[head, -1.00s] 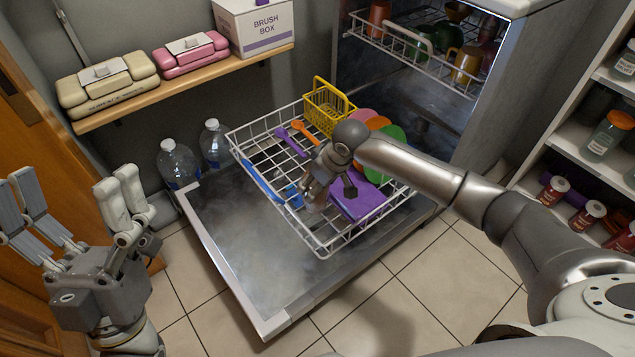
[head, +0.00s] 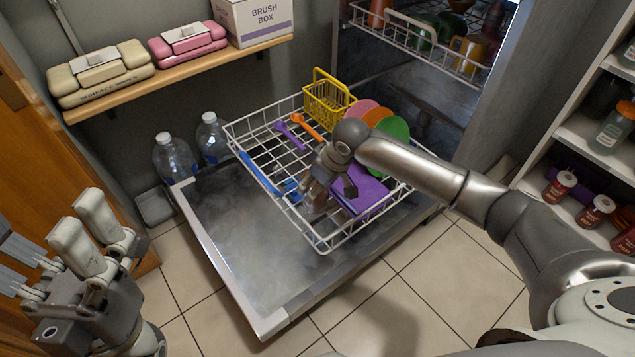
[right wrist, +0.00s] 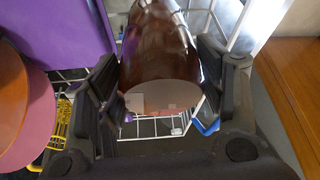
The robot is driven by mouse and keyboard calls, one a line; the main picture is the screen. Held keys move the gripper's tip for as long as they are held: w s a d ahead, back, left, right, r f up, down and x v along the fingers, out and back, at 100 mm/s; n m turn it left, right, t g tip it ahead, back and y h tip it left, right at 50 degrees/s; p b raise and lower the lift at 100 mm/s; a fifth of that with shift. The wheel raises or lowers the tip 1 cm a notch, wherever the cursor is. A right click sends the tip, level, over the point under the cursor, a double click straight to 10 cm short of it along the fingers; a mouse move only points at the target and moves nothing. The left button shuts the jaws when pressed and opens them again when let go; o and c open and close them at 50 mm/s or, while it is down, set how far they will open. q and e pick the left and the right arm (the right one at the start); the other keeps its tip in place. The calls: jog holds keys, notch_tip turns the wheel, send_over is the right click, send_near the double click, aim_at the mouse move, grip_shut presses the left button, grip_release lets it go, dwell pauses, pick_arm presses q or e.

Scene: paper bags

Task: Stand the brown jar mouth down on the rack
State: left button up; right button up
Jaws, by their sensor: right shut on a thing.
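The brown jar (right wrist: 158,45) is glossy and dark in the right wrist view, with its pale flat base turned toward that camera and its other end pointing away, toward the rack. My right gripper (right wrist: 160,78) is shut on the jar, one finger on each side. In the head view my right gripper (head: 318,190) hangs over the front part of the white wire rack (head: 322,247) and mostly hides the jar. The jar's mouth is hidden, and I cannot tell if it touches the wires. My left gripper (head: 42,240) is open and empty at the far left, away from the rack.
The rack holds a purple block-like item (head: 362,192) close beside my right gripper, upright plates (head: 393,130), a yellow basket (head: 326,103), orange and purple utensils (head: 290,133) and a blue utensil (head: 258,172). Water bottles (head: 174,160) stand behind the open door (head: 240,245).

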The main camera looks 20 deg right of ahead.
jog(key=shift+f, duration=0.6)
jog(key=o, duration=1.3)
jog(key=shift+o, duration=0.3)
jog(key=v, duration=1.2)
